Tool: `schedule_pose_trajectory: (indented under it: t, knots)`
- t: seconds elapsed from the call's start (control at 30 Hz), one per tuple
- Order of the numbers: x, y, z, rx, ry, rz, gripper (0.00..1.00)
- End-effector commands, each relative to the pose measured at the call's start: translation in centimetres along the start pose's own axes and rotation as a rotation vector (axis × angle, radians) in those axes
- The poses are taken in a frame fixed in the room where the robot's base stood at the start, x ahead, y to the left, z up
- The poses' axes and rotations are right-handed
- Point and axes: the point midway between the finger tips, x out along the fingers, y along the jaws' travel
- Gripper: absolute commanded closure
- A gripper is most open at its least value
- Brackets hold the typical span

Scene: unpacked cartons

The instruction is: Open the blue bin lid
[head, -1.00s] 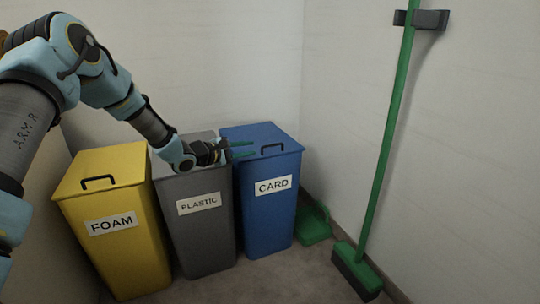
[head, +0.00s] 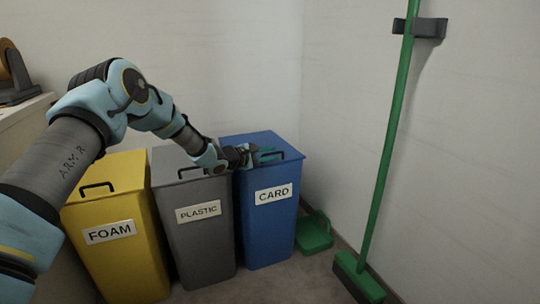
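The blue bin (head: 266,225), labelled CARD, stands at the right end of a row of bins. Its lid (head: 265,140) is down, and a dark handle (head: 284,152) shows at the lid's front. The fingers and wrist hide part of the handle. I cannot tell whether the fingers are around the handle or just beside it, or how far apart they are.
A grey PLASTIC bin (head: 206,245) stands close on the left, under my forearm, and a yellow FOAM bin (head: 118,265) beyond it. A green dustpan (head: 314,235) and a green broom (head: 385,150) are at the right wall. A counter (head: 20,130) is at far left.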

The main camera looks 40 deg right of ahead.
Motion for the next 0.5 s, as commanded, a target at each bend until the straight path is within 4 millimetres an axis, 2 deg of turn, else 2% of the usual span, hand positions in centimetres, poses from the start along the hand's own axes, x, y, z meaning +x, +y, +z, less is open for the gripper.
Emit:
schedule_pose_trajectory:
  t: [0.03,0.23,0.5]
  knots:
    - [-0.02,0.01,0.00,0.000,0.000,0.000,0.76]
    - [-0.04,0.01,-0.01,0.000,0.000,0.000,0.99]
    - [-0.05,0.01,-0.02,0.000,0.000,0.000,1.00]
